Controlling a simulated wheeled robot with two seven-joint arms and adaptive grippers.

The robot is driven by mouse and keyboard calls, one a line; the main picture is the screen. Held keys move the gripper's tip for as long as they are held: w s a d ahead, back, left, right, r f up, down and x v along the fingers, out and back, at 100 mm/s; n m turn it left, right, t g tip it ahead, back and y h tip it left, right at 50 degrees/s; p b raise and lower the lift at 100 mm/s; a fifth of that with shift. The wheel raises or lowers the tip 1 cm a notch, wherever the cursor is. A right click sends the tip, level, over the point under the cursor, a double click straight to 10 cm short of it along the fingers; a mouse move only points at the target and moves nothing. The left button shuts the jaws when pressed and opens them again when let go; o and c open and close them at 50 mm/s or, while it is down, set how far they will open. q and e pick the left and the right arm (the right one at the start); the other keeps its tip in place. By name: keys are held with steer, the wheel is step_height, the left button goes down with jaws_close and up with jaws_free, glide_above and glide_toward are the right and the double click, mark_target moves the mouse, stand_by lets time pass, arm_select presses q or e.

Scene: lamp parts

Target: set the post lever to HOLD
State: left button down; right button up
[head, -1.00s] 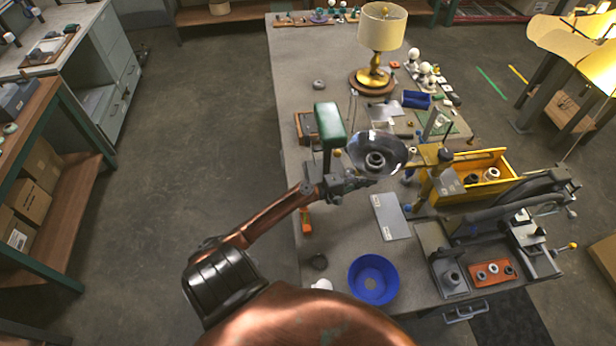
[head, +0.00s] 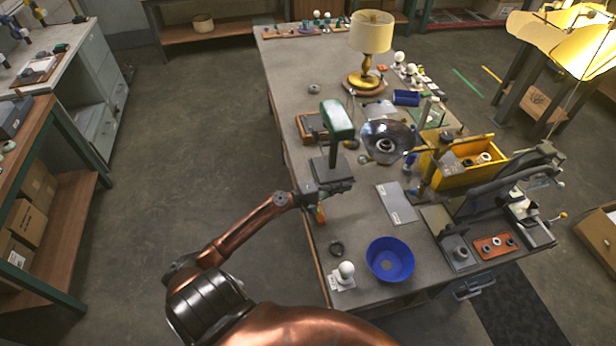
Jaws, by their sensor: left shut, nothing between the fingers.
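An upright post with a small yellowish crosspiece (head: 428,163) stands at the left end of the yellow bin. I cannot make out its lever setting or any HOLD mark at this size. A shiny metal reflector (head: 388,141) is just left of the post. My left gripper (head: 345,187) is shut and empty, over the left part of the bench. It is in front of the base of the green-headed lamp (head: 337,120), left of the post and well apart from it. My right gripper is not in view.
A blue bowl (head: 390,259) and a white bulb (head: 346,270) sit at the near edge of the bench. A grey plate (head: 396,203) lies in the middle. The yellow bin (head: 468,168) and a dark bench fixture (head: 500,190) crowd the right. A brass lamp (head: 371,35) stands farther back.

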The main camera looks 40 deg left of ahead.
arm_select(q)
steer(key=s+a+m+g+y, duration=0.1)
steer(key=a+m+g+y, duration=0.1)
steer(key=a, duration=1)
steer(key=shift+r+m, duration=0.4)
steer(key=shift+m, duration=0.2)
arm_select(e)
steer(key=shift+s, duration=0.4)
arm_select(q)
steer(key=shift+a, duration=0.1)
